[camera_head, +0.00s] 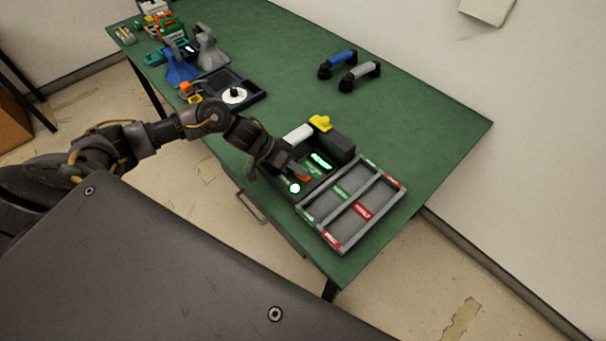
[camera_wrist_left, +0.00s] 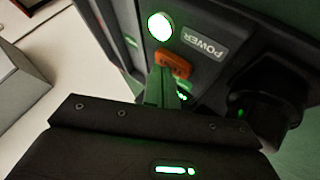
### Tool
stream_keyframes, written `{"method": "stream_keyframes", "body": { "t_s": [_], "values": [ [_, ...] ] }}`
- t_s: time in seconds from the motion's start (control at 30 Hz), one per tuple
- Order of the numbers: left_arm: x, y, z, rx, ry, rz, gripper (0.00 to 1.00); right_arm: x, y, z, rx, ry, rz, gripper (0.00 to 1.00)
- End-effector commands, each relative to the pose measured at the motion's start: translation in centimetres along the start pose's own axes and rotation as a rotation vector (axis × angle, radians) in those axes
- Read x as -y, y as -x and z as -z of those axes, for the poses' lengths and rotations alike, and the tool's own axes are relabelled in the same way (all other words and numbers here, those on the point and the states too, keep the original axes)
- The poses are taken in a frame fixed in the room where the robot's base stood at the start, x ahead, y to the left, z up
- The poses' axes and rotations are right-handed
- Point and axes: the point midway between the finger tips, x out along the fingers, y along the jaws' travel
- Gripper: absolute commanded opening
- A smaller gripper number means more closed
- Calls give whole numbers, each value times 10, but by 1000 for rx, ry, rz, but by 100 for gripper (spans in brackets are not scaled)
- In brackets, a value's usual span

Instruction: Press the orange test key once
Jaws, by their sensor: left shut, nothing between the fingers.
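The orange test key (camera_head: 305,177) is on the dark device (camera_head: 318,184) near the table's front edge. In the left wrist view the orange key (camera_wrist_left: 174,62) lies beside a lit white round lamp and the POWER label. My left gripper (camera_head: 295,171) is shut and empty, with its tips right at the key. In the left wrist view the shut fingers (camera_wrist_left: 163,84) overlap the key's lower edge; I cannot tell whether they press it. My right gripper is not in view.
A lit white lamp (camera_head: 295,188) and a green display (camera_head: 320,160) are on the device. A grey divided tray (camera_head: 381,207) stands to its right. The green table (camera_head: 420,112) is clear at the right.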

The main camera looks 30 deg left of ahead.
Motion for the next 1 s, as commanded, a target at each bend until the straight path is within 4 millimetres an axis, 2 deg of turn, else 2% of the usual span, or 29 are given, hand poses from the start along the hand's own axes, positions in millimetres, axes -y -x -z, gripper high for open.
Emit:
{"method": "stream_keyframes", "body": {
  "t_s": [1.0],
  "values": [
    [6,-10,-13,20,13,0,0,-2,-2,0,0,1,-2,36]
  ]
}}
